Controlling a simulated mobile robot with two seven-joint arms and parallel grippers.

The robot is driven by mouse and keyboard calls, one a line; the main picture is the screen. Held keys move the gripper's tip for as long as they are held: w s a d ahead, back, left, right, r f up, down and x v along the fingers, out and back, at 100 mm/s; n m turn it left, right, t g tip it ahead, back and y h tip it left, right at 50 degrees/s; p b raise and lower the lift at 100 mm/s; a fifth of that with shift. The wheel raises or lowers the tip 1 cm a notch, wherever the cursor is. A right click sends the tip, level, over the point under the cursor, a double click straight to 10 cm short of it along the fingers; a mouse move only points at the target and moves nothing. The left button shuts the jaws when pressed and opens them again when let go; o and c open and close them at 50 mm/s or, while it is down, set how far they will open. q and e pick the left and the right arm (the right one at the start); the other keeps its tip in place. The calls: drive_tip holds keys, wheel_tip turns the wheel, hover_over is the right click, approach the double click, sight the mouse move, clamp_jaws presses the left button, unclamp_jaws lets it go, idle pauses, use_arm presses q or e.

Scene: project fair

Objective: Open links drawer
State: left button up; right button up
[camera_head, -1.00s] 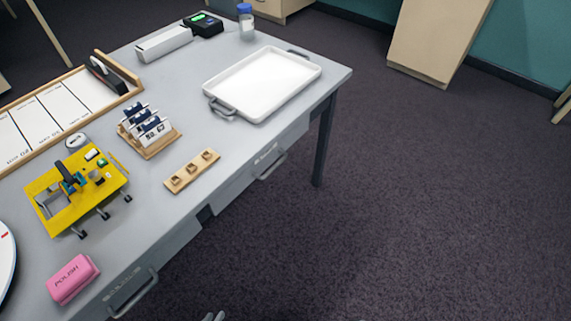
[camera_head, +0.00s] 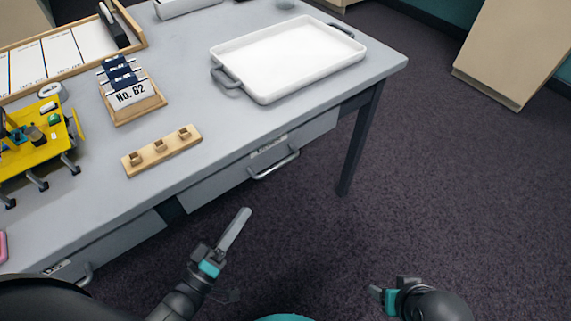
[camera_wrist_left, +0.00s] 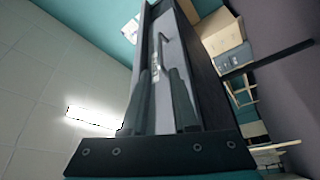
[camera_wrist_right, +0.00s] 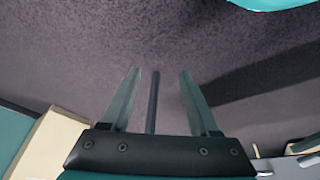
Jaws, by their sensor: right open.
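Two grey drawers sit under the table top. The right drawer (camera_head: 225,184) has a bar handle (camera_head: 274,163) and a small label (camera_head: 268,147) too blurred to read. The left drawer (camera_head: 115,240) has its handle (camera_head: 85,273) partly hidden behind my arm. Both drawers look shut. My left gripper (camera_head: 240,221) is in front of and below the right drawer, apart from its handle. In the left wrist view its fingers (camera_wrist_left: 159,72) are apart, with a handle (camera_wrist_left: 162,48) beyond them. My right gripper (camera_head: 378,293) is open and empty over the floor; it also shows in the right wrist view (camera_wrist_right: 157,75).
A table leg (camera_head: 361,140) stands at right.

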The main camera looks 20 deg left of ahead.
sight(277, 165)
use_arm(q)
drive_tip(key=b+x, duration=0.2)
drive_tip(key=x, duration=1.1)
drive_tip(key=shift+b, duration=0.35)
drive_tip(key=shift+x, duration=0.85)
use_arm(e)
drive_tip(key=shift+w+a+r+t+y, duration=0.15)
drive_tip(key=shift+w+a+r+t, duration=0.15)
drive_tip(key=shift+r, duration=0.4)
drive_tip(key=shift+w+a+r+t+y, duration=0.1)
drive_tip(key=shift+w+a+r+t, duration=0.3)
drive_tip(key=shift+r, duration=0.35)
drive_tip(key=shift+w+a+r+t+y, duration=0.1)
drive_tip(key=shift+a+r+t+y, duration=0.1)
drive_tip(key=shift+r+t, duration=0.35)
drive_tip(key=shift+r, duration=0.15)
use_arm(q)
drive_tip(key=shift+c, duration=0.4)
clamp_jaws()
